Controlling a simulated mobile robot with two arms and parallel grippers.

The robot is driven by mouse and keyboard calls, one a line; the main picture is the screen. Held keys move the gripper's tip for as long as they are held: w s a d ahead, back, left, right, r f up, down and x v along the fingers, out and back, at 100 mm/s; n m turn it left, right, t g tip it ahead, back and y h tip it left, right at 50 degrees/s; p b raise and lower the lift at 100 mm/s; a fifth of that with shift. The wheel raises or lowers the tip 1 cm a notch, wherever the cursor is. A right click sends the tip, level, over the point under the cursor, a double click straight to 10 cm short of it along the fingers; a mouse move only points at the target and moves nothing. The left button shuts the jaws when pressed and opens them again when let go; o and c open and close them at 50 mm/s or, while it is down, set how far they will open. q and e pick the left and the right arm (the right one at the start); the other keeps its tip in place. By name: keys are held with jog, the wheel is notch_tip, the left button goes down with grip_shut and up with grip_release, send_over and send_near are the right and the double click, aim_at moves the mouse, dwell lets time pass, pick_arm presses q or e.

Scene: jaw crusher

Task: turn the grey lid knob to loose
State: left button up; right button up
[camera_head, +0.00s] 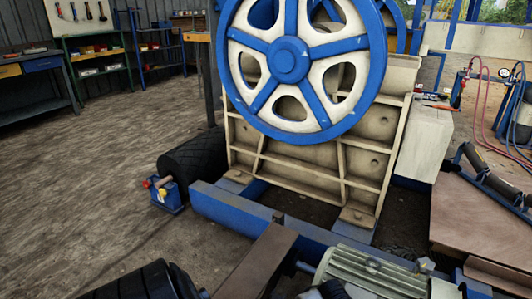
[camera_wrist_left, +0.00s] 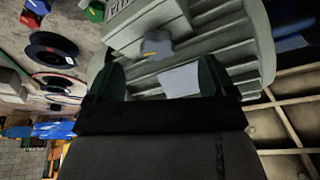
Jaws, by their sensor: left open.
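In the left wrist view a grey knob (camera_wrist_left: 157,45) with a small yellow mark sits on a ribbed grey-green housing (camera_wrist_left: 245,50). My left gripper (camera_wrist_left: 162,62) is open. Its two dark green fingers stand apart, left and right of the knob in the picture, with the knob just beyond their tips. I see no contact with the knob. A pale blank plate (camera_wrist_left: 180,81) lies on the ribs between the fingers. In the head view a finned grey-green motor (camera_head: 365,274) shows at the bottom edge. I cannot make out the knob there. My right gripper is not in view.
The crusher's blue and white flywheel (camera_head: 290,60) stands above its cream ribbed frame (camera_head: 310,175). A blue beam (camera_head: 228,210) runs along its base. The floor (camera_head: 75,190) at left is open.

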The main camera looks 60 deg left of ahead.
pick_arm(q)
jog(key=s+f+g+p, duration=0.1)
jog(key=s+f+p, duration=0.2)
jog(key=s+p, duration=0.5)
jog(key=s+f+m+g+p, duration=0.1)
jog(key=s+f+p, duration=0.2)
jog(key=s+p, duration=0.6)
jog(key=s, duration=0.8)
jog(key=shift+d+f, duration=0.35)
jog(key=shift+d, duration=0.05)
